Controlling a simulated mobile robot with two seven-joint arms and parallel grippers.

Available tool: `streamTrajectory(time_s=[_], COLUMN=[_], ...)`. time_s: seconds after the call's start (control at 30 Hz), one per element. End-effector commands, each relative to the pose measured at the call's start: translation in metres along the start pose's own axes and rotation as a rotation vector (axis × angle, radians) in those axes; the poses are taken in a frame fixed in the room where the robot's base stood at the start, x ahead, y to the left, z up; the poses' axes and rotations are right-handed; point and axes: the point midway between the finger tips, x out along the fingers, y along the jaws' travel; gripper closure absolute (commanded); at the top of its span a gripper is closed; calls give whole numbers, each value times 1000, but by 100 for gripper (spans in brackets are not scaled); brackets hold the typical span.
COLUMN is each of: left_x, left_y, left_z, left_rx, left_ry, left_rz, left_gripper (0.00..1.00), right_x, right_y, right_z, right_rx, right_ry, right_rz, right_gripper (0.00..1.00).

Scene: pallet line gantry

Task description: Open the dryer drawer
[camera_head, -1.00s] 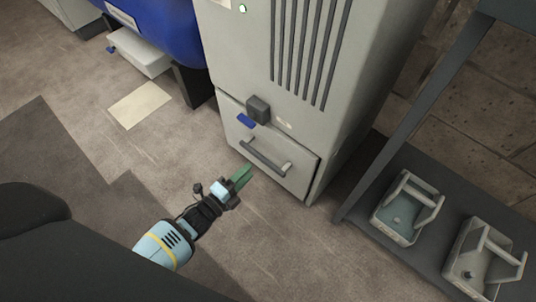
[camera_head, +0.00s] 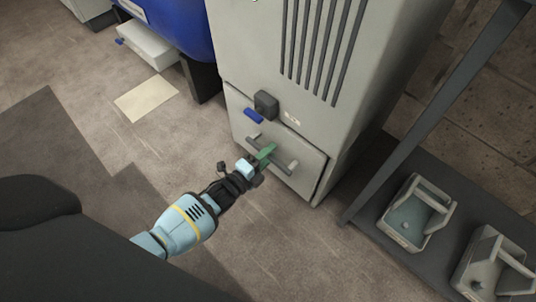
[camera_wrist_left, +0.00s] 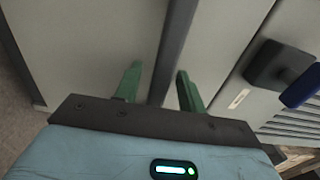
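The dryer drawer (camera_head: 307,173) is a pale grey front low on the tall grey dryer cabinet (camera_head: 270,45), and it looks shut. Its dark bar handle (camera_head: 283,165) runs across the front on two short posts. My left gripper (camera_head: 266,153) is at the handle in the head view. In the left wrist view its two green fingers (camera_wrist_left: 158,85) are apart, with the handle bar (camera_wrist_left: 172,52) running between them. A gap shows between each finger and the bar. My right gripper is in neither view.
A dark knob block (camera_head: 265,104) and a blue tab (camera_head: 253,115) sit just above the drawer. A dark rack (camera_head: 365,222) on the right holds two grey trays with handles. The floor before the drawer is clear.

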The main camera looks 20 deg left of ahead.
Motion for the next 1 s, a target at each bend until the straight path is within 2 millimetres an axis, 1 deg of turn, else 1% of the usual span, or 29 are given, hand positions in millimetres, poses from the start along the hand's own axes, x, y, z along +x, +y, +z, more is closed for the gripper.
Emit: streamTrajectory(time_s=[0.07,0.1,0.3,0.4,0.63,0.77,0.87,0.97,1.0], left_x=[0,0,0,0,-1,-6,-15,-31,-39], left_y=[0,0,0,0,0,0,0,-1,-1], left_z=[0,0,0,0,0,0,-1,-1,-1], left_rx=[0,0,0,0,0,0,0,0,0], left_ry=[0,0,0,0,0,1,1,0,0], left_rz=[0,0,0,0,-1,0,0,1,1], left_gripper=[60,63,89,100,100,100,100,100,100], right_x=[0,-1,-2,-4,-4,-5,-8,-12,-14], right_y=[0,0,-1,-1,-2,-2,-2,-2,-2], right_z=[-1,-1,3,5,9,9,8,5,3], right_rx=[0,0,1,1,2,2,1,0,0], right_ry=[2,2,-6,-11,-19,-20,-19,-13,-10], right_rz=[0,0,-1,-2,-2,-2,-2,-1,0], right_gripper=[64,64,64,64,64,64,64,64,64])
